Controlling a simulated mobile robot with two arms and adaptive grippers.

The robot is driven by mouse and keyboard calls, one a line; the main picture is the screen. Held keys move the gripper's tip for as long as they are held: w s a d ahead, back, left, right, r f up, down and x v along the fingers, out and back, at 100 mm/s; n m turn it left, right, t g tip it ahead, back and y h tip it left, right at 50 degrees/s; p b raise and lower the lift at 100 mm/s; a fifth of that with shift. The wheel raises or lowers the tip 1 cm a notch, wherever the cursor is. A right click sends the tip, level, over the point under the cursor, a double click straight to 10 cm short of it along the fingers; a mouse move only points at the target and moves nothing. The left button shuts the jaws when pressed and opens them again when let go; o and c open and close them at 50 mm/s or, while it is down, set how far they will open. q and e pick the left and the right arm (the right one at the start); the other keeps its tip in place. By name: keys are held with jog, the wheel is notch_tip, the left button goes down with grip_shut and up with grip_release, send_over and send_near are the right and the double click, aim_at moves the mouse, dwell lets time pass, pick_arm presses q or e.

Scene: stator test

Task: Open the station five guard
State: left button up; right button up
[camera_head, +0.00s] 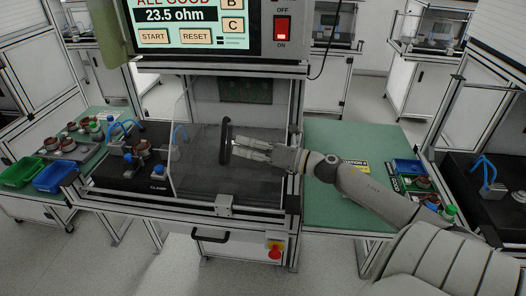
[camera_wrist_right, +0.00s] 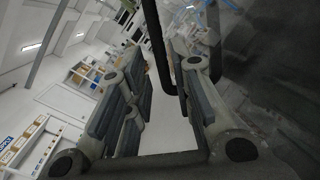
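The guard (camera_head: 205,165) of the station in the middle is a see-through panel across the front of the enclosure. No station number is readable on it. Its black upright handle (camera_head: 225,140) stands near the panel's middle. My right gripper (camera_head: 238,147) is at the handle, coming from the right, with its two fingers apart. In the right wrist view the black handle bar (camera_wrist_right: 158,45) runs between the open fingers (camera_wrist_right: 160,100), nearer the right-hand finger. I cannot tell whether a finger touches it. My left gripper is not in view.
A test screen (camera_head: 190,22) reading 23.5 ohm and a red switch (camera_head: 282,30) are above. A black fixture (camera_head: 125,170) with a blue clamp is at left. Green benches with bins (camera_head: 55,176) and parts flank the station. A red stop button (camera_head: 274,254) is below.

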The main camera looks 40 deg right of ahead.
jog(key=shift+v, duration=2.5)
